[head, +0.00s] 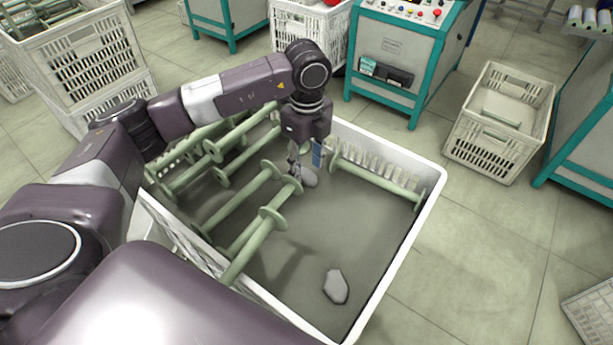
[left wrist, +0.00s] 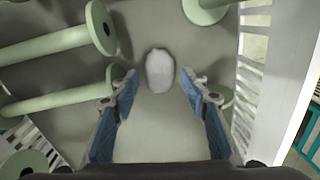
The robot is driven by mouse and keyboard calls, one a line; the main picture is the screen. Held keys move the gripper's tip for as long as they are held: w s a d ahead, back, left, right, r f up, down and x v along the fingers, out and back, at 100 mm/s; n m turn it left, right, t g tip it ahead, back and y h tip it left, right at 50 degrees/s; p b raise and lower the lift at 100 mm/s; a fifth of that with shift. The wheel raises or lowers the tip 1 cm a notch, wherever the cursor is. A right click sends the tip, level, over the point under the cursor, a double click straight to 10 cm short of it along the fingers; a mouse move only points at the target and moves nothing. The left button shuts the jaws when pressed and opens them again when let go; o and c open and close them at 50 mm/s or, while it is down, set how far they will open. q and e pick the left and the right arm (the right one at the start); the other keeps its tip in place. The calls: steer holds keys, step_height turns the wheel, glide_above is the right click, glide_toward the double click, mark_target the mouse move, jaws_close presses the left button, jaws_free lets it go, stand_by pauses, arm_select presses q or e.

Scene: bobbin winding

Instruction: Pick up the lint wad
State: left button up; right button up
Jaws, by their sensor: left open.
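A pale grey lint wad (head: 309,178) lies on the floor of the white crate (head: 432,192), close to the bobbins. My left gripper (head: 306,162) is open just above it, pointing down. In the left wrist view the wad (left wrist: 160,70) shows between and slightly beyond the two blue-padded fingertips (left wrist: 160,86), with clear space on both sides. The fingers do not touch it. A second light grey, flat lump (head: 336,286) lies apart on the crate floor nearer the front. My right gripper is not in view.
Several pale green bobbins (head: 240,200) lie in the left half of the crate, and one (head: 376,180) lies along its back wall. In the left wrist view a bobbin flange (left wrist: 101,28) is left of the fingers. The crate's right front floor is mostly clear.

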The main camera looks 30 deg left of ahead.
arm_select(q)
steer(key=shift+f, duration=0.9)
steer(key=c, duration=0.6)
steer(key=shift+o, duration=0.2)
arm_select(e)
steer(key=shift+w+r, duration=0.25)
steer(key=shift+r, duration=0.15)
